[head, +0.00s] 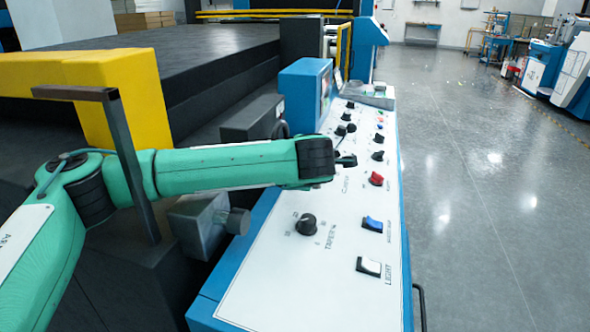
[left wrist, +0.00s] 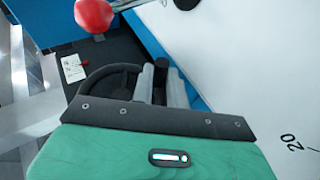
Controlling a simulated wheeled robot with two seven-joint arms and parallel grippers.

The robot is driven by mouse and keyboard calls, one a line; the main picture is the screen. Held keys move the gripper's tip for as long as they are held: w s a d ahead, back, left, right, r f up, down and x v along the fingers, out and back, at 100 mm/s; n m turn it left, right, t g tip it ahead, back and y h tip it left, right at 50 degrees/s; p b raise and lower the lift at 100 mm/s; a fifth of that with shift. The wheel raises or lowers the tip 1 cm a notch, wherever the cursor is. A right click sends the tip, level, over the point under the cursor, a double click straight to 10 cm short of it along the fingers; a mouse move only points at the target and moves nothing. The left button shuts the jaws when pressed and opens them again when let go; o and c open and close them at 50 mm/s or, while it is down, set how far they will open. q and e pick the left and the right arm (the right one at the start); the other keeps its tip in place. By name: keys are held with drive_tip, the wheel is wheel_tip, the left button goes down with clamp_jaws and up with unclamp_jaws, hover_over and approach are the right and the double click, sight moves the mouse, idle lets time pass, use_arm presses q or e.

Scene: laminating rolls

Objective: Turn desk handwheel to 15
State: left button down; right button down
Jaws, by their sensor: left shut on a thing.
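My left arm reaches across the white control desk (head: 262,290) from the left in the head view. Its dark wrist end is over the desk, and its fingertips cannot be made out there. In the left wrist view my left gripper (left wrist: 162,85) has its two grey fingers closed around a black upright part, seemingly the grip of the desk handwheel (left wrist: 160,80). A curved black rim shows beside the fingers on the left. The white panel at the right carries a printed "20". The wheel's full face and its reading are hidden. My right gripper is not in view.
The desk holds a black taper knob (head: 306,224), a red knob (head: 376,179), a blue switch (head: 372,224) and a white light switch (head: 369,266). A blue box (head: 305,92) stands behind my arm. A red ball (left wrist: 93,15) is near the gripper.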

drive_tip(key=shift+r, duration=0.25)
use_arm(q)
drive_tip(key=c, duration=1.4)
unclamp_jaws()
